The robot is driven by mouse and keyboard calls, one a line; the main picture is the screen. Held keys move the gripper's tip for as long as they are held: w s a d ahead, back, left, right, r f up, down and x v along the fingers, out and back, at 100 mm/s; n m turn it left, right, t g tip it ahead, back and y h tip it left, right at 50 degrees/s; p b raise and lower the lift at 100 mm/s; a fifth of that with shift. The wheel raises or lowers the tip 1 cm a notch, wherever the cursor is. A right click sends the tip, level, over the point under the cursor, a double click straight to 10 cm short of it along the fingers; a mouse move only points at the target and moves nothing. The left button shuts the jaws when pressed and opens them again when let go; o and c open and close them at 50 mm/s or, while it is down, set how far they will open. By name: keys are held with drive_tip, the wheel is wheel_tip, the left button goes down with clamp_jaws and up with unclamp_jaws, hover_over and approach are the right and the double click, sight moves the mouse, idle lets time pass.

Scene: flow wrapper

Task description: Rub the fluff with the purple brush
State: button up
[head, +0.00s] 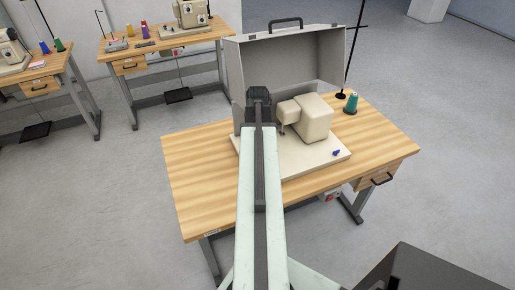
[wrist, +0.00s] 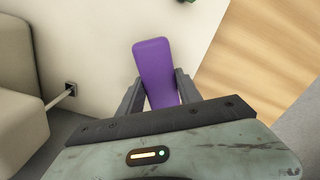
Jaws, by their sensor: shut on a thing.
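My gripper (wrist: 159,78) is shut on the purple brush (wrist: 155,62), with a finger on each side of it. The brush's smooth purple body points away from the gripper; I cannot make out bristles. In the head view my gripper (head: 259,95) is seen from behind, left of the sewing machine's head, and the brush is hidden. I cannot pick out the fluff in either view.
A cream sewing machine (head: 312,118) stands on a pale base (head: 300,164) on the wooden table (head: 200,175). A grey open case (head: 290,57) rises behind it. A small blue item (head: 336,153) lies on the base. A green thread cone (head: 351,103) stands right.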

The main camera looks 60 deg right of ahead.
drive_tip(key=shift+f+b, duration=0.95)
drive_tip(key=shift+f, duration=0.05)
